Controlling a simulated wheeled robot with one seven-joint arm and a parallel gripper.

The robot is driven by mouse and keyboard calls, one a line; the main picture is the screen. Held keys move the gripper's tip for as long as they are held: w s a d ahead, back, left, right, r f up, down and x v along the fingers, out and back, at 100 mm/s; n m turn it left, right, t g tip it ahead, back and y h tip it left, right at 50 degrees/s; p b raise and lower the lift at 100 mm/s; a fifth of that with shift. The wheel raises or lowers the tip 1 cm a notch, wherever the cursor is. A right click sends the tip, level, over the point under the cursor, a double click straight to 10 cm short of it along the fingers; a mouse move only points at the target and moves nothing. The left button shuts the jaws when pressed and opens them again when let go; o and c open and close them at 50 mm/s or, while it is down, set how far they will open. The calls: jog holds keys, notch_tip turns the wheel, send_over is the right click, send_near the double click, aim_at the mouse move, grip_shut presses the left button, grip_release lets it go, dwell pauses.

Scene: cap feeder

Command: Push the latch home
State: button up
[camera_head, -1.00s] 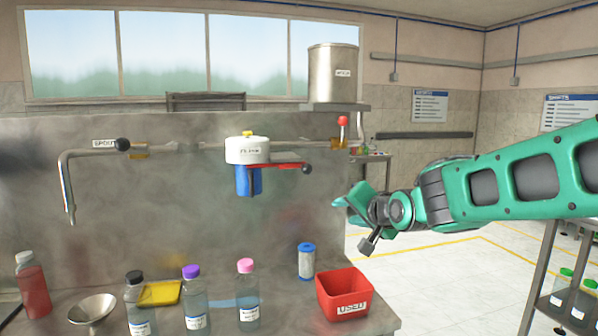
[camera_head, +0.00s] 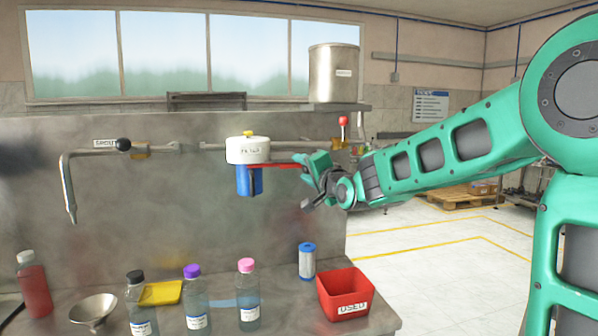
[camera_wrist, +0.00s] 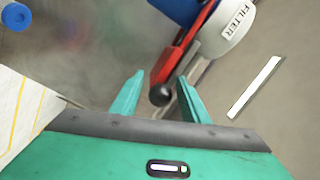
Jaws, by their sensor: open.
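The latch is a red lever (camera_head: 285,166) that runs right from the filter housing, a white head (camera_head: 247,151) above a blue bowl (camera_head: 249,180). Its black ball end (camera_wrist: 160,95) shows in the wrist view between my fingertips, with the red lever (camera_wrist: 180,50) leading up to the white head (camera_wrist: 228,36) marked FILTER. My gripper (camera_head: 308,178) is at the right end of the lever and hides the ball in the head view. In the wrist view my gripper (camera_wrist: 159,93) is open, one finger on each side of the ball. I cannot tell whether either finger touches it.
A pipe runs along the steel back panel, with a red-topped valve handle (camera_head: 344,122) close behind my arm. Below stand a blue-and-white cartridge (camera_head: 307,262), a red USED bin (camera_head: 343,283) and several bottles. Air between the lever and the counter is clear.

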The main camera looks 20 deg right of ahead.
jog(key=shift+w+a, duration=0.15)
jog(key=shift+w, duration=0.9)
grip_shut()
jog(key=shift+f, duration=0.1)
